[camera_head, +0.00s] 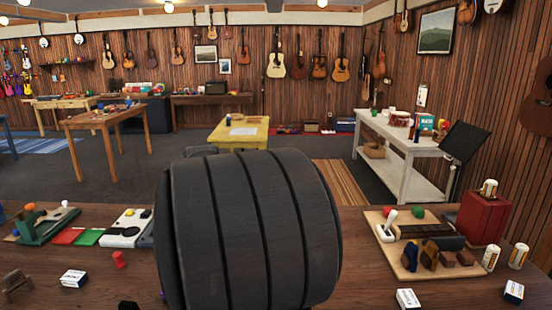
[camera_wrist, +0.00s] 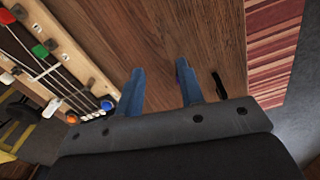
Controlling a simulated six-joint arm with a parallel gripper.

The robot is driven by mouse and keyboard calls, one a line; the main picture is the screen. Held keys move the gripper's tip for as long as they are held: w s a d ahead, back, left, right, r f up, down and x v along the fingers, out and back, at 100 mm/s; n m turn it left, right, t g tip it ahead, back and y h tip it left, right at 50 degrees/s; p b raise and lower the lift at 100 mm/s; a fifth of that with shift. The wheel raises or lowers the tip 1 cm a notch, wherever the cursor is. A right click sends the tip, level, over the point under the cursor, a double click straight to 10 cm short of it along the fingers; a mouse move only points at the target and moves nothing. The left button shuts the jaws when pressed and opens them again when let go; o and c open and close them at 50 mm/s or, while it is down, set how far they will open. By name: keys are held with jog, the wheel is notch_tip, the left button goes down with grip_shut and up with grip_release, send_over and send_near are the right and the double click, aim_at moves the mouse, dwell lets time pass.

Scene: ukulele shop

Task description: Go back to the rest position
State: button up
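My gripper (camera_wrist: 160,85) shows in the wrist view as two blue fingers set well apart over brown wood. Nothing shows between the fingers, so it is open and empty. In the head view, a large dark ribbed part of my own arm fills the middle foreground and hides the centre of the workbench (camera_head: 355,240). The gripper's fingers cannot be made out in the head view.
A wooden board with parts (camera_head: 408,272) and a red box (camera_head: 484,216) stand at the right. A green tool (camera_head: 42,224), red pad (camera_head: 68,236), white device (camera_head: 126,230) and red peg (camera_head: 119,259) lie left. Small white boxes (camera_head: 73,278) lie near the front.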

jog(key=w+d+m, duration=0.3)
jog(key=w+d, duration=0.1)
jog(key=d, duration=0.9)
jog(key=w+d+r+m, duration=0.1)
jog(key=w+d+m, duration=0.2)
jog(key=d, duration=1)
jog(key=w+d+m, duration=0.3)
jog(key=w+d, duration=0.2)
jog(key=d, duration=0.8)
jog(key=shift+r, duration=0.25)
jog(key=shift+w, duration=0.1)
jog(key=s+a+n, duration=0.1)
jog(key=a+n, duration=0.2)
jog(key=a, duration=1.7)
jog(key=shift+s+a+n, duration=0.2)
jog(key=shift+s+n, duration=0.05)
jog(key=shift+n, duration=0.15)
jog(key=shift+d, duration=0.1)
